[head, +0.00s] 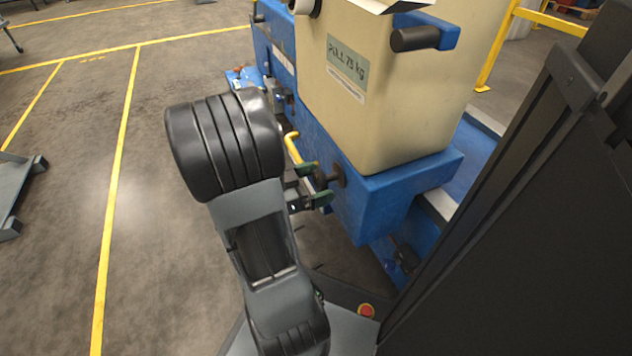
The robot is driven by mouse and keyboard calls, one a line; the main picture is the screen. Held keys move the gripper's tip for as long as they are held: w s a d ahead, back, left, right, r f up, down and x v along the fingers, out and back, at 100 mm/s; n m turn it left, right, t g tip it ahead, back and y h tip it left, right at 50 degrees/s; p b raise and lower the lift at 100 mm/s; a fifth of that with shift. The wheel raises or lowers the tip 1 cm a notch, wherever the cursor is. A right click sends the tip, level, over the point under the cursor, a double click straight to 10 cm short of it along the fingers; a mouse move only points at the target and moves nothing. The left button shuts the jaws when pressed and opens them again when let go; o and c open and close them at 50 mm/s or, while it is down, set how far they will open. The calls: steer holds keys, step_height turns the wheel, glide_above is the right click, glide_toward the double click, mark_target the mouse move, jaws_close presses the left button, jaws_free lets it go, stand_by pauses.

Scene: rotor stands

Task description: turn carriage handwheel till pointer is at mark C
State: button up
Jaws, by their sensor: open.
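My gripper (315,184) has two green-padded fingers, apart, beside the lower front of the blue carriage. A dark knob or shaft (332,177) on the carriage face lies at the fingertips. I cannot tell whether it is between them or just beyond them. A yellow curved bar (294,148), perhaps part of the handwheel, shows just above the gripper; my arm hides what lies to its left. The full handwheel is not clear in this view. I cannot make out the pointer or mark C.
A cream housing with a grey-green label (347,61) and a dark handle (415,39) rises above the blue base (377,212). Open grey floor (62,215) with yellow lines lies to the left. A grey metal frame (18,190) stands at the left edge.

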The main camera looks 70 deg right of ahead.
mark_target(316, 182)
steer(key=shift+v, duration=1.75)
steer(key=v, duration=0.6)
steer(key=shift+w, duration=0.1)
